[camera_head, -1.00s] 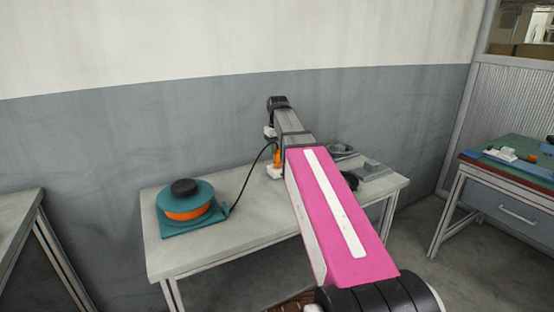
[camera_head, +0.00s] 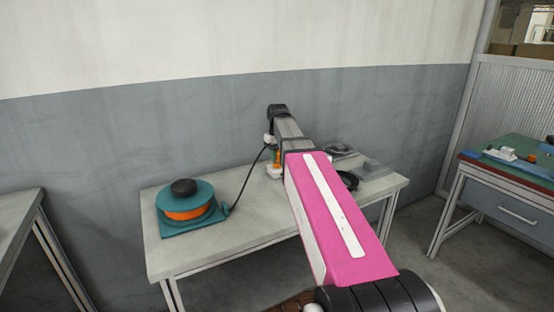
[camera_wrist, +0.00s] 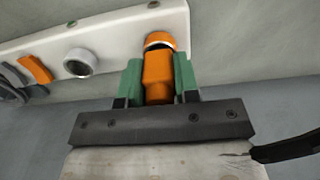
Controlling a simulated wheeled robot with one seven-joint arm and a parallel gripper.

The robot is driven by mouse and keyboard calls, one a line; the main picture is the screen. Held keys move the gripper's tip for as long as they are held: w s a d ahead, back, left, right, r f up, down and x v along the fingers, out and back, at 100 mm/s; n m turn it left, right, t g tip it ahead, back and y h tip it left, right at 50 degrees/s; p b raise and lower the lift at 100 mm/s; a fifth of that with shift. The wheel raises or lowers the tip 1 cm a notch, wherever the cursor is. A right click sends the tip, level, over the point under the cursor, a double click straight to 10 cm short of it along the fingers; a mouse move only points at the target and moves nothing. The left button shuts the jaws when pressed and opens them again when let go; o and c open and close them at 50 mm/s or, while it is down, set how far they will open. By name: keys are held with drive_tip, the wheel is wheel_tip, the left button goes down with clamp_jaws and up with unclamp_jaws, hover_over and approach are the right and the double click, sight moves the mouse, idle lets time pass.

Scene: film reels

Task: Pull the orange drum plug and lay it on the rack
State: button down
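The orange drum plug (camera_wrist: 158,78) stands between the green fingers of my gripper (camera_wrist: 158,82) in the wrist view, with both fingers against its sides. Its far end is at an orange-ringed socket (camera_wrist: 161,41) on a white socket strip (camera_wrist: 115,38); I cannot tell how deep it sits. In the head view an orange bit (camera_head: 277,157) shows beside my arm, above the white strip (camera_head: 274,172). A teal drum (camera_head: 186,203) with an orange reel stands at the table's left, its black cable (camera_head: 246,180) rising toward my gripper. I cannot identify the rack for certain.
The grey table (camera_head: 235,235) is clear between drum and strip. Flat grey items (camera_head: 372,168) and a black ring (camera_head: 348,180) lie at its right, partly behind my arm. The strip also has a white-ringed socket (camera_wrist: 80,63) and another orange piece (camera_wrist: 36,69). A wall stands behind.

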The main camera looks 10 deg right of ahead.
drive_tip(key=shift+r, duration=3.05)
drive_tip(key=shift+r, duration=0.95)
